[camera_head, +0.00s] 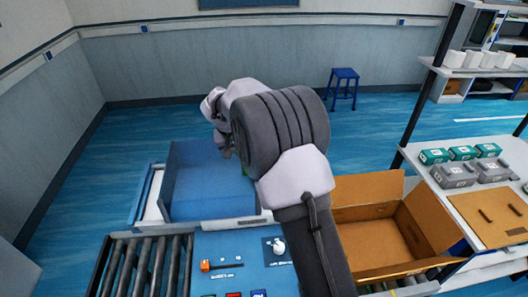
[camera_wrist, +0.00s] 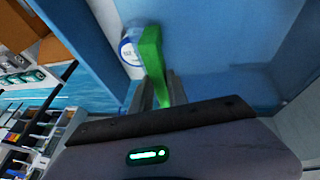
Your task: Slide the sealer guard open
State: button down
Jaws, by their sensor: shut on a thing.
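The sealer is a blue box (camera_head: 212,205) left of centre in the head view, in front of my arm. In the wrist view a green upright handle (camera_wrist: 151,48) stands against the blue panel of the guard (camera_wrist: 205,45). My gripper (camera_wrist: 164,90) has its two grey fingers on either side of the lower part of this handle and is shut on it. In the head view my arm hides most of the gripper and nearly all of the handle. How far the guard stands open cannot be told.
An open cardboard box (camera_head: 380,245) stands right of my arm. A roller conveyor (camera_head: 145,265) and a blue control panel (camera_head: 235,268) lie in front of the sealer. A shelf with green and grey boxes (camera_head: 455,172) is at right. Behind is open floor with a blue stool (camera_head: 343,82).

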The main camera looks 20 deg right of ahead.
send_over(222, 166)
jog(key=shift+a, duration=0.1)
dwell(0.4)
jog(key=c, duration=1.3)
grip_release()
jog(key=p+v, duration=0.2)
jog(key=v, duration=1.5)
jog(key=shift+r, duration=0.2)
jog(key=shift+s, duration=0.1)
